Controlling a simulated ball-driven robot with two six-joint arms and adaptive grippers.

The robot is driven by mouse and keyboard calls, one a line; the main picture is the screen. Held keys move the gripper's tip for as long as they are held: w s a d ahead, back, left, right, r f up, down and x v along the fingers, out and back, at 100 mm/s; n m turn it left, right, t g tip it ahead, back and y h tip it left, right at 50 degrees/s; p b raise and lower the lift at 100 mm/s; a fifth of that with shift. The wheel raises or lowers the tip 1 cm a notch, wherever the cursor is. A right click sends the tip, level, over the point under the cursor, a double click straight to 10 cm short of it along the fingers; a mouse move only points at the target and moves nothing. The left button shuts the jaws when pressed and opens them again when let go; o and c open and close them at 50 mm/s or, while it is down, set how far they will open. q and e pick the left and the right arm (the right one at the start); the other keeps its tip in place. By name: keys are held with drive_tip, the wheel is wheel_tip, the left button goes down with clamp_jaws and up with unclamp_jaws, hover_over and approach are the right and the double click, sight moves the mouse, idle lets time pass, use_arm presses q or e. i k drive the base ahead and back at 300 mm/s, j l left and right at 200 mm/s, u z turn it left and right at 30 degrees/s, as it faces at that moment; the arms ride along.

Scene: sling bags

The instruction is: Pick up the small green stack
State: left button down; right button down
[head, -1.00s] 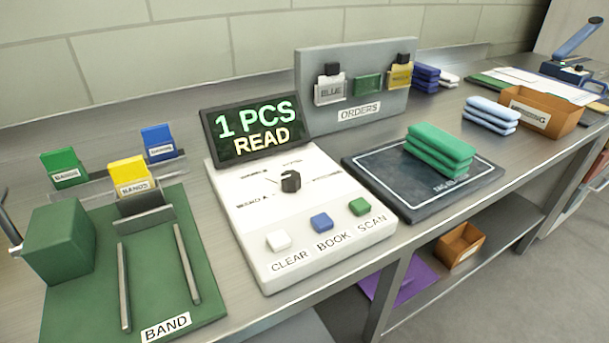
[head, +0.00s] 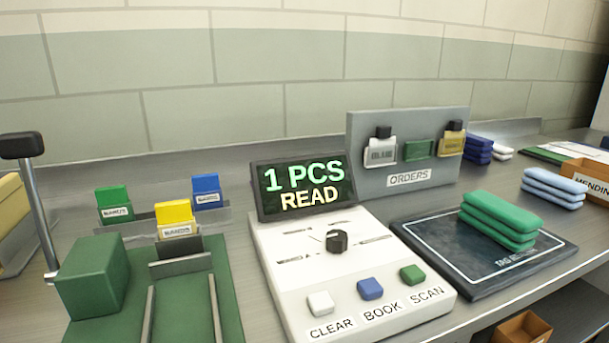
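A small green stack (head: 499,219) of several flat folded pieces lies on the dark reader pad (head: 436,241), at the right of the head view. The pad is beside the white console (head: 359,285), whose display (head: 302,187) reads "1 PCS READ". The console has a dark knob and CLEAR, BOOK and SCAN buttons. Neither of my grippers shows in the head view, and nothing touches the stack.
A light blue stack (head: 553,187) and the MENDING box (head: 588,179) stand right of the pad. The ORDERS board (head: 409,155) is behind the console. A green block (head: 91,276), band cards (head: 176,219) and a metal post (head: 36,215) are at the left.

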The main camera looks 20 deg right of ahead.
sight(515, 228)
drive_tip(key=z, duration=1.55)
